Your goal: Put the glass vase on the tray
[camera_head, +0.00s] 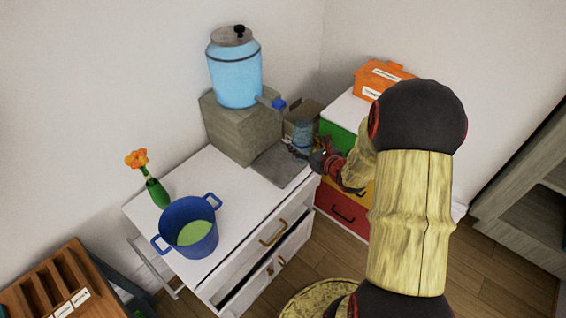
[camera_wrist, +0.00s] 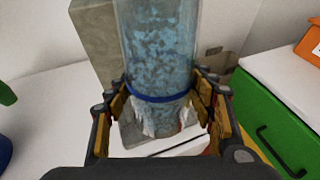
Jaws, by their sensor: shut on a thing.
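The glass vase (camera_head: 303,134) is a clear, blue-speckled cylinder, upright at the right end of the white cabinet. In the wrist view the vase (camera_wrist: 158,55) stands between my fingers, with a dark blue band around it. My gripper (camera_wrist: 162,100) is shut on it from both sides; in the head view my gripper (camera_head: 306,152) is small and partly hidden. The tray (camera_head: 277,168) is a flat grey slab on the cabinet, just left of and in front of the vase. It also shows below the vase in the wrist view (camera_wrist: 130,131). I cannot tell whether the vase touches it.
A blue drink dispenser (camera_head: 235,75) stands on a grey block (camera_head: 236,130) behind the tray. A cardboard box (camera_head: 298,113) is behind the vase. A blue pot (camera_head: 188,236) and green flower vase (camera_head: 157,193) stand left. Coloured drawers (camera_head: 345,208) with an orange box (camera_head: 378,78) are right.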

